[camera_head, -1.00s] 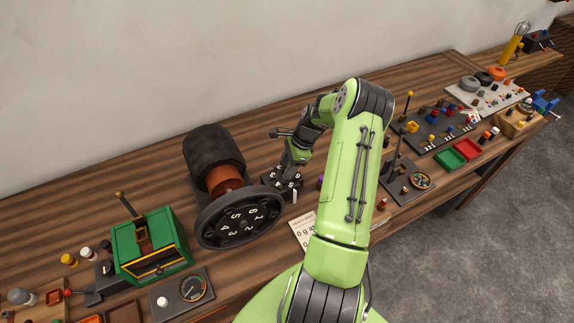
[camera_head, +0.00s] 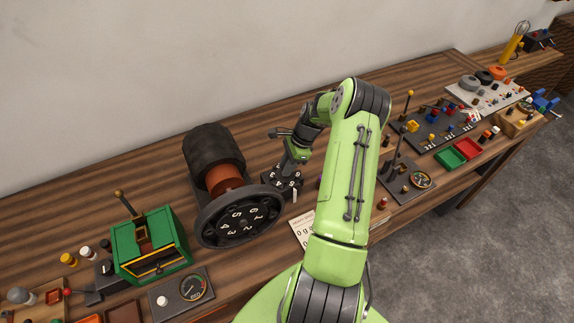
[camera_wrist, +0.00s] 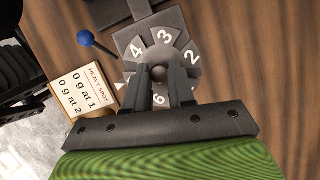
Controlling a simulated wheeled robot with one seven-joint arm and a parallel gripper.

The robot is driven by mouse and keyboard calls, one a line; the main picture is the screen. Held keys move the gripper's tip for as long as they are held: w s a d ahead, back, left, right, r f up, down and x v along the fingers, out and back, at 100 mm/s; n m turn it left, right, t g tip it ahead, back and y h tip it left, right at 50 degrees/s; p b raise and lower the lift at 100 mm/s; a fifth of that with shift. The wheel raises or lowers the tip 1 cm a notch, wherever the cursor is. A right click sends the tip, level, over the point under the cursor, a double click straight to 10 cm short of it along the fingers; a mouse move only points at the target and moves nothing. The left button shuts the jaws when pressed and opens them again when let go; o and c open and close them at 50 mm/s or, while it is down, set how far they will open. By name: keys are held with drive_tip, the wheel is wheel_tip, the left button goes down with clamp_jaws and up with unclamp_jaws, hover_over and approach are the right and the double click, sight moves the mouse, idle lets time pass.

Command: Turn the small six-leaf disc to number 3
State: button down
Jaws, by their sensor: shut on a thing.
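In the wrist view the disc (camera_wrist: 187,42) shows leaves 4 and 3 at the top, 2 at the right and what looks like 6 at the bottom. My gripper (camera_wrist: 159,76) is shut on the disc's round centre knob (camera_wrist: 158,73), and its fingers cover the lower leaves. A small white pointer (camera_wrist: 121,86) sits at the disc's left edge. The leaf beside it is partly covered by a finger, and its number cannot be read.
A "heavy spot" card (camera_wrist: 82,92) lies left of the disc in the wrist view, near a blue-knobbed lever (camera_wrist: 86,38). The big numbered wheel (camera_head: 207,235) stands close to the disc's left. A gauge board (camera_head: 395,192) with levers lies to the right.

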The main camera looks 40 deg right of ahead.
drive_tip(key=n+g+b, duration=0.1)
drive_tip(key=n, duration=0.2)
drive_tip(key=n+g, duration=0.1)
drive_tip(key=n, duration=0.1)
drive_tip(key=shift+w+f+n+b, duration=0.1)
drive_tip(key=shift+w+n+b, duration=0.1)
drive_tip(key=shift+n+b, duration=0.2)
drive_tip(key=n+g+b, duration=0.1)
drive_tip(key=n, duration=0.2)
drive_tip(key=n+g, duration=0.1)
drive_tip(key=n, duration=0.2)
drive_tip(key=shift+w+b, duration=0.15)
drive_tip(key=shift+b, duration=0.2)
drive_tip(key=n+g+h, duration=0.1)
drive_tip(key=n, duration=0.2)
drive_tip(key=n+b, duration=0.1)
drive_tip(key=n, duration=0.1)
drive_tip(key=shift+w+a+n+g+h, duration=0.1)
drive_tip(key=shift+a+n+g+h, duration=0.05)
drive_tip(key=shift+n+g+h, duration=0.25)
drive_tip(key=n+h+b, duration=0.1)
drive_tip(key=n, duration=0.1)
drive_tip(key=n+h, duration=0.1)
drive_tip(key=n, duration=0.2)
drive_tip(key=shift+a+g+b, duration=0.1)
drive_tip(key=shift+g+b, duration=0.3)
drive_tip(key=shift+n, duration=0.4)
drive_tip(key=c, duration=1)
unclamp_jaws()
drive_tip(key=shift+o, duration=0.2)
